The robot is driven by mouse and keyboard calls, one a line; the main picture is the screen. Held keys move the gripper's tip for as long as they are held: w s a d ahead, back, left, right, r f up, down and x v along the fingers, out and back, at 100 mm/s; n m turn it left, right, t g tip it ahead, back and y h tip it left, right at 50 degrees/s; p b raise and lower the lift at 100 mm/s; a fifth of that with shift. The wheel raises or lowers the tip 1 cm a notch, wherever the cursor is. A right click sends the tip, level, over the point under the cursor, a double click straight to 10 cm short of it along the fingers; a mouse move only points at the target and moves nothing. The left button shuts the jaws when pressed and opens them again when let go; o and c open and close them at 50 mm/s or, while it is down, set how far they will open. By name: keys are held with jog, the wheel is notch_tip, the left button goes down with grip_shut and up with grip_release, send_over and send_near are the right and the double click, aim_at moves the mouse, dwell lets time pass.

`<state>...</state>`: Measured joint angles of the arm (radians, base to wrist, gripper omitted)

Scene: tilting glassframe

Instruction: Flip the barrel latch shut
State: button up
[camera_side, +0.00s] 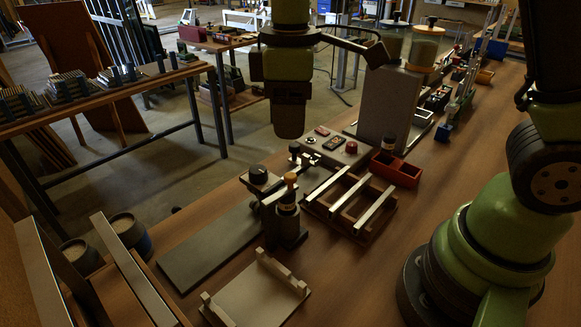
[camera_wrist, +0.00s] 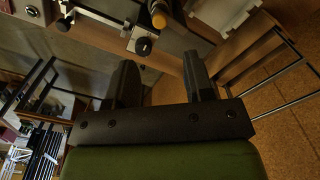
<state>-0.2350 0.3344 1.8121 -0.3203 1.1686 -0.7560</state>
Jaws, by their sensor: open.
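My gripper (camera_side: 290,130) hangs pointing down over the bench in the side view, above and behind a fixture with small metal fittings. Its two dark fingers stand apart with nothing between them in the wrist view (camera_wrist: 160,82). The fixture has a black round knob (camera_side: 258,174) and an amber-topped post (camera_side: 289,180). In the wrist view a black knob on a bright metal fitting (camera_wrist: 143,45) lies just beyond the fingertips, beside an amber-topped part (camera_wrist: 158,14). This fitting may be the barrel latch; I cannot tell its position surely. My gripper appears clear of it.
A brown rack with pale bars (camera_side: 350,205), a red bin (camera_side: 396,168) and a grey control box with buttons (camera_side: 337,145) stand right of the fixture. A pale tray (camera_side: 257,292) lies in front. A flat grey plate (camera_side: 210,250) lies left.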

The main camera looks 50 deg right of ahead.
aim_at(288, 173)
notch_tip(288, 173, down, 10)
jog(key=shift+r, duration=0.1)
dwell(0.4)
grip_shut()
jog(key=shift+w+n, duration=0.35)
jog(key=shift+n, duration=0.35)
grip_release()
jog(key=shift+r, duration=0.1)
